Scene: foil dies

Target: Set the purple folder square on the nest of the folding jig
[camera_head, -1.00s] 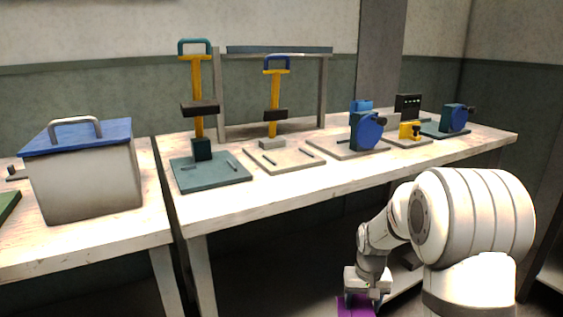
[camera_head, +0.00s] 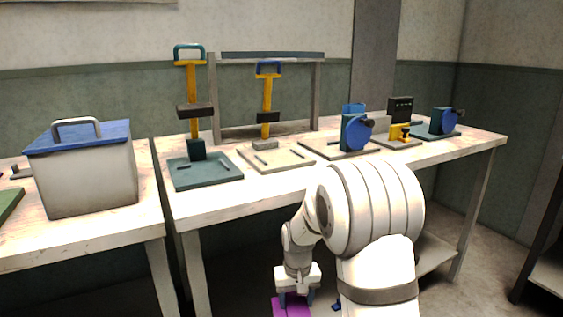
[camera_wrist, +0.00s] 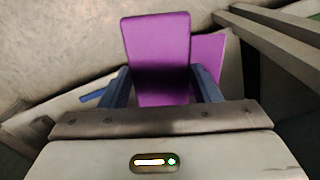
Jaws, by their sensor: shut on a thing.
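The purple folder (camera_head: 288,308) is at the bottom edge of the head view, below the bench top, partly cut off. It also shows in the wrist view (camera_wrist: 158,52), with a second purple panel (camera_wrist: 209,55) visible behind its right side. My gripper (camera_head: 295,297) is shut on it. In the wrist view, its two dark blue fingers (camera_wrist: 162,88) stand at either side of the folder's lower part. Several fixtures stand on the bench, and I cannot tell which is the folding jig. My gripper is in front of the bench, well below them.
On the bench (camera_head: 215,208) are a teal-based press (camera_head: 204,173), a beige-based press (camera_head: 276,158), blue-wheeled devices (camera_head: 357,135) and a small yellow clamp (camera_head: 399,133). A lidded bin (camera_head: 85,180) stands on the left bench. The bench's front strip is clear.

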